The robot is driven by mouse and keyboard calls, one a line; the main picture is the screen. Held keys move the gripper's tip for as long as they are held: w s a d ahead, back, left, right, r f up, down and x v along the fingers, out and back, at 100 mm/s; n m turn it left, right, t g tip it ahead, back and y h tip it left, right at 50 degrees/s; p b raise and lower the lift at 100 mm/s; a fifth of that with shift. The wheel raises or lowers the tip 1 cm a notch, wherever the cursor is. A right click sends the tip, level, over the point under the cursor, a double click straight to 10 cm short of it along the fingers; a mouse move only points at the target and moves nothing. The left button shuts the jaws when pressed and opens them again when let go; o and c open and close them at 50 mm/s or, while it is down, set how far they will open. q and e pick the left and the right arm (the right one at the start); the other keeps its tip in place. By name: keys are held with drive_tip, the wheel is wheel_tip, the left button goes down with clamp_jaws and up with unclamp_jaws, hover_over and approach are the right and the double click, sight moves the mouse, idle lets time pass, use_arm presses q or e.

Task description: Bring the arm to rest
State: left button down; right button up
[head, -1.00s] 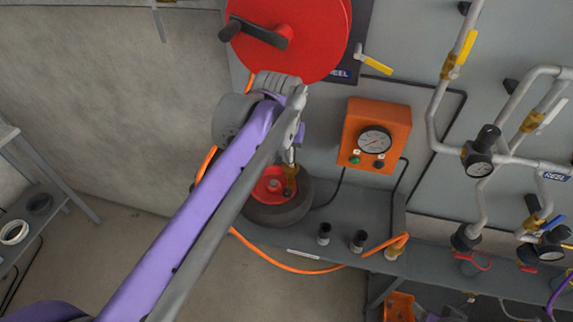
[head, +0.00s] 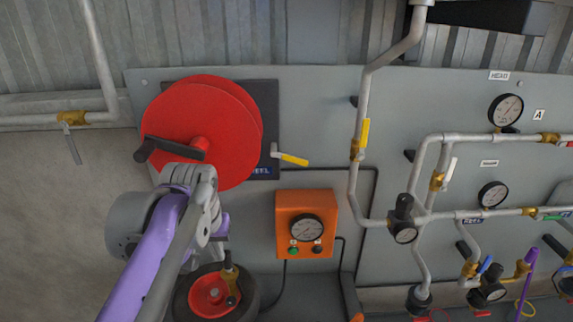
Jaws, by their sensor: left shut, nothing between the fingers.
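My left arm comes in from the lower left, and its wrist bends down in front of the panel. My left gripper (head: 221,241) points downward and is small in the picture. It is shut with nothing held. Just below it in the picture is a brass fitting with a dark end (head: 230,277), in front of a tyre with a red rim (head: 203,299). I cannot tell the exact gap between the fingertips and the fitting. My right gripper is not in view.
A red hose reel (head: 215,115) with a dark crank is on the panel behind my wrist. A yellow-handled valve (head: 290,158) is beside it. An orange gauge box (head: 306,225) stands right of my gripper. Grey pipes with gauges (head: 506,110) fill the right side.

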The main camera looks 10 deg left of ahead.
use_arm(q)
drive_tip(key=s+d+f+m+t, duration=0.1)
drive_tip(key=s+d+f, duration=0.2)
drive_tip(key=s+f, duration=0.3)
drive_tip(key=s+d+f+m+t, duration=0.1)
drive_tip(key=s+d+f, duration=0.2)
drive_tip(key=s+f, duration=0.4)
wheel_tip(320, 180, down, 6)
drive_tip(key=shift+d+f+m+t+h, duration=0.1)
drive_tip(key=shift+d+m+t+h, duration=0.05)
drive_tip(key=shift+m+t+h, duration=0.2)
